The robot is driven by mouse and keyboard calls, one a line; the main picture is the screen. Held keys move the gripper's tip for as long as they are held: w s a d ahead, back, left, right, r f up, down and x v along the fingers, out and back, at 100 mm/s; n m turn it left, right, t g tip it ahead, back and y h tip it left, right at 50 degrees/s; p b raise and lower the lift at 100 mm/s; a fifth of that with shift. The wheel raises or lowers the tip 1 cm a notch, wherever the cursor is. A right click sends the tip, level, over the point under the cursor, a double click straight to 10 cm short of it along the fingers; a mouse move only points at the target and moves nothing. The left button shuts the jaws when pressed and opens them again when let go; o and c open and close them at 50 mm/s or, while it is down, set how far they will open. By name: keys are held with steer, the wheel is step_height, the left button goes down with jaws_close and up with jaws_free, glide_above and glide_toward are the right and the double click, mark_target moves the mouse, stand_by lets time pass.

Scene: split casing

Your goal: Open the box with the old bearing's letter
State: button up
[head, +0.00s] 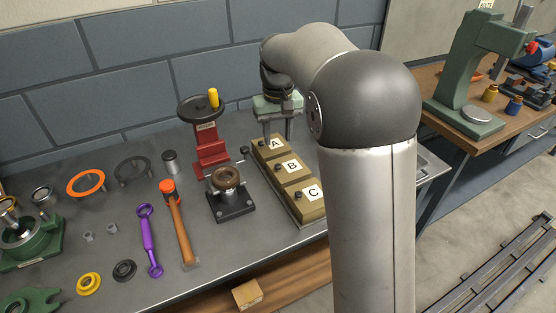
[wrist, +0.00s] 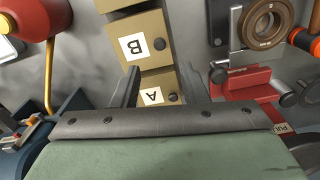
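Three tan boxes stand in a row, with white letter cards and dark knobs: box A (head: 267,154), box B (head: 285,179) and box C (head: 306,207). All three look closed. A brown ring-shaped bearing (head: 228,177) sits in a black fixture left of the boxes. It also shows in the wrist view (wrist: 264,20), with marks on its face too small to read. My gripper (head: 278,132) is over the box A end of the row, pointing down. In the wrist view its fingers (wrist: 158,88) are apart, with boxes A and B seen between and beyond them, and nothing between them is held.
A red puller (head: 208,152) with a yellow handle stands left of box A. An orange-headed hammer (head: 180,225), a purple wrench (head: 149,240) and several rings lie on the grey bench. A green press (head: 465,70) stands on the wooden table at right.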

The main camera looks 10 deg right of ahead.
mark_target(278, 165)
step_height(278, 165, down, 9)
stand_by(0.3)
jaws_close()
